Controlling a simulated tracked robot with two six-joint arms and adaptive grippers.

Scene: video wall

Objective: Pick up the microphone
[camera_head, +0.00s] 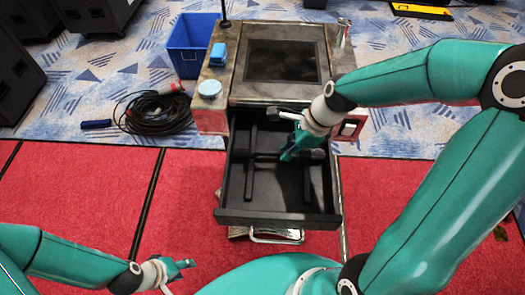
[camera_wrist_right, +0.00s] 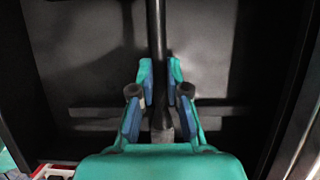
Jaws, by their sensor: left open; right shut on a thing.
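The microphone (camera_wrist_right: 157,45) shows as a long, dark, rod-like shape between my right fingers in the right wrist view. My right gripper (camera_wrist_right: 160,92) is shut on it. In the head view my right gripper (camera_head: 291,155) reaches down into the open black drawer (camera_head: 277,219) of the cart. There the microphone is hard to tell from the dark bars in the drawer, and my gripper covers part of it. My left gripper (camera_head: 187,268) is open and empty, low at the left over the red floor, apart from the drawer.
The cart top (camera_head: 233,62) bears a dark panel, a blue box (camera_head: 218,54) and a pale blue round thing (camera_head: 210,88). A blue bin (camera_head: 190,45) and a coiled black cable (camera_head: 157,110) are on the floor to the left. Drawer walls surround my right gripper. The red floor left of the drawer is clear.

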